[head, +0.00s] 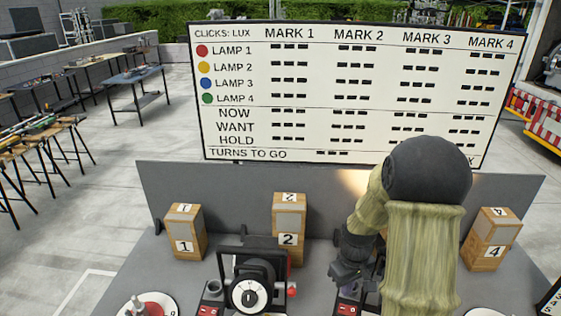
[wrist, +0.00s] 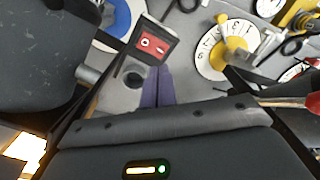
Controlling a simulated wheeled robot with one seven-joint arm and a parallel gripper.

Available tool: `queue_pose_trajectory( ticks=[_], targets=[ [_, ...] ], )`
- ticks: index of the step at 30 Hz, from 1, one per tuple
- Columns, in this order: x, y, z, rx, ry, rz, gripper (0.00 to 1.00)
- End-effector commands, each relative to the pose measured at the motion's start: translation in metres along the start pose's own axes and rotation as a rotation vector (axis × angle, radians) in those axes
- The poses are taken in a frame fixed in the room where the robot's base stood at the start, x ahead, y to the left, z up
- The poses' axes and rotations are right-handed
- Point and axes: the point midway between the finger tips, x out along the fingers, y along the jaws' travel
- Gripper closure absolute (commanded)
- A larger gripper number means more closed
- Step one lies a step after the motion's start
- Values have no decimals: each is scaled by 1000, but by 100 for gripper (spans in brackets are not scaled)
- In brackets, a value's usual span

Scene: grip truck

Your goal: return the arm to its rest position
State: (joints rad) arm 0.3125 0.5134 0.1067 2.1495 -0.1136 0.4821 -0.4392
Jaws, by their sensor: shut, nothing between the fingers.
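My arm, in a pale yellow-green sleeve with a dark round joint, rises at the right of centre in the head view and bends down toward the bench (head: 330,290). My gripper (head: 348,272) hangs low over the bench, between block 2 and block 4. In the wrist view my gripper (wrist: 157,76) shows its two purple-grey fingers together and empty. Just beyond them is a small device with a red label (wrist: 153,43). Whether the fingers touch anything cannot be told. My arm hides part of the bench and whatever stands behind it.
Wooden blocks 1 (head: 185,232), 2 (head: 289,215) and 4 (head: 490,240) stand along the bench's back panel. A black lamp with a dial (head: 250,295) stands left of my gripper. A white dial with a yellow knob (wrist: 226,48) lies nearby. A large board (head: 350,95) stands behind.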

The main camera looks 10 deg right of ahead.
Motion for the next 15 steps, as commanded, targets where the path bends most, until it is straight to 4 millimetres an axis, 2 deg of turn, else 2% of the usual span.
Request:
queue_pose_trajectory(
  ticks=[5,11,15],
  targets=[
    [-6,-17,4,32,26,19,100],
    [-20,-60,24,135,101,48,100],
    [-26,-90,45,221,163,52,100]
  ],
)
